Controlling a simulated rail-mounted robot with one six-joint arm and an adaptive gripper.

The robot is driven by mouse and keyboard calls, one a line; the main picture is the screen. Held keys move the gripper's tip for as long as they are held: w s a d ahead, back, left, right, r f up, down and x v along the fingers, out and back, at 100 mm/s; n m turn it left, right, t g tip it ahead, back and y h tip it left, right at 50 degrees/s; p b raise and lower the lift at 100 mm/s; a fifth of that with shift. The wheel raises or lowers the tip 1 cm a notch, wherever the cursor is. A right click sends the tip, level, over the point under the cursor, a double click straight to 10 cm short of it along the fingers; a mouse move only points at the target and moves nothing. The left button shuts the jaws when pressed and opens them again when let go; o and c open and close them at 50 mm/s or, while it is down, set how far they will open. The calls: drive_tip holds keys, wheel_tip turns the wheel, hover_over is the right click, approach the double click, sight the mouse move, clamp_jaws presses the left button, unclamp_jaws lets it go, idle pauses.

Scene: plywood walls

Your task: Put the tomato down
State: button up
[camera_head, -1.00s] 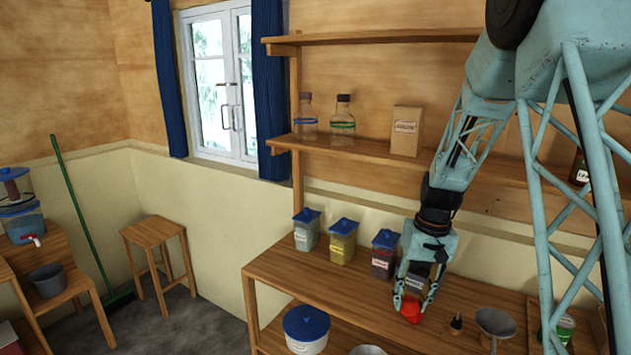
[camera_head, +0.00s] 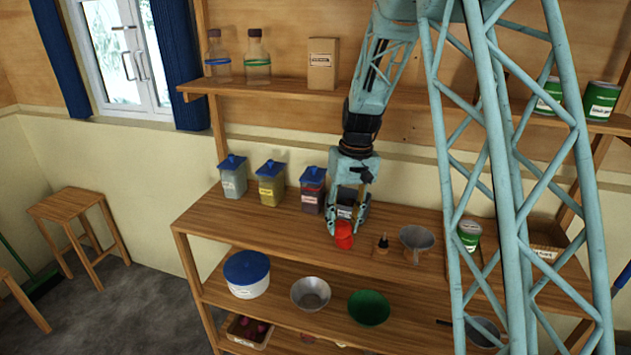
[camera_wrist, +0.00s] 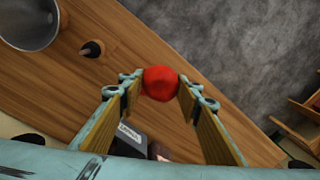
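The red tomato (camera_head: 343,236) is between the fingertips of my gripper (camera_head: 345,222), over the front part of the wooden worktop (camera_head: 250,230). In the wrist view the tomato (camera_wrist: 160,82) sits between both fingertips (camera_wrist: 160,88), which appear to press its sides. The worktop's front edge and the grey floor lie behind it there. I cannot tell whether the tomato touches the wood.
Blue-lidded jars (camera_head: 270,185) stand left of my gripper. Bowls (camera_head: 310,293) stand on the lower shelf.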

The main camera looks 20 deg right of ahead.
drive_tip(key=s+f+p, duration=0.1)
drive_tip(key=s, duration=0.1)
drive_tip(key=s+d+f+m+h+p, duration=0.1)
drive_tip(key=s, duration=0.2)
drive_tip(key=s+d+f+m+p, duration=0.1)
drive_tip(key=s, duration=0.2)
drive_tip(key=shift+s+t, duration=0.1)
drive_tip(key=shift+t, duration=0.3)
drive_tip(key=shift+s+f+h, duration=0.25)
drive_tip(key=shift+s+h, duration=0.05)
drive_tip(key=shift+s, duration=0.6)
drive_tip(key=shift+w+d, duration=0.1)
drive_tip(key=p, duration=0.1)
hover_over(368, 235)
drive_tip(key=s, duration=0.1)
drive_tip(key=shift+s+a, duration=0.1)
drive_tip(key=shift+a, duration=0.2)
drive_tip(key=shift+w+d, duration=0.25)
drive_tip(key=shift+w, duration=0.15)
drive_tip(key=shift+f, duration=1.75)
drive_tip(key=shift+f, duration=0.1)
